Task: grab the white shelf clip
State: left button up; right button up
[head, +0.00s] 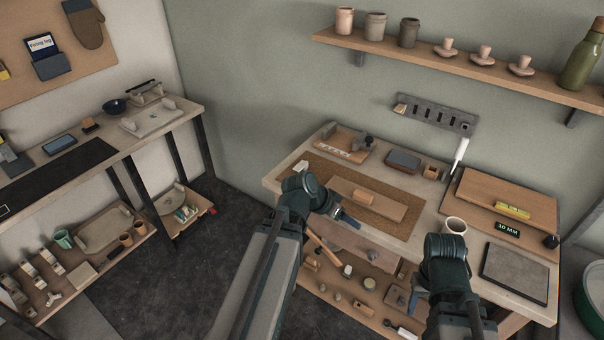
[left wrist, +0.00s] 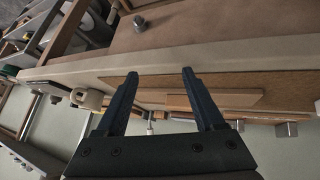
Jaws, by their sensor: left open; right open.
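A tray (head: 335,142) stands behind the white piece. A white cup (head: 454,226) and a dark slab (head: 514,275) stand at right. A lower shelf (head: 347,287) holds several small objects.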

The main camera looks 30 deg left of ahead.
pick_arm(q)
jog(key=w+a+r+n+t+y+b, duration=0.1)
jog(key=a+t, duration=0.1)
jog(key=a, duration=0.5)
jog(key=w+a+r+t+b, duration=0.1)
jog(key=a+t+b, duration=0.15)
jog(key=a, duration=0.35)
jog(key=n+t+y, duration=0.2)
jog(key=t+y, duration=0.1)
send_near(298, 167)
jog(key=shift+h, duration=0.3)
jog(key=b+x, duration=0.3)
jog(key=x, duration=0.1)
jog(key=shift+w+d+f+b, duration=0.25)
jog(key=shift+w+b, duration=0.05)
jog(key=shift+b, duration=0.05)
jog(key=shift+w, duration=0.3)
jog(key=x, duration=0.1)
jog(key=b+x, duration=0.1)
jog(key=x, duration=0.1)
jog(key=b+x, duration=0.1)
jog(key=x, duration=0.1)
jog(key=shift+w+a+f, duration=0.1)
jog(key=shift+w+a, duration=0.1)
jog(key=shift+a, duration=0.1)
jog(key=shift+s, duration=0.1)
grip_shut()
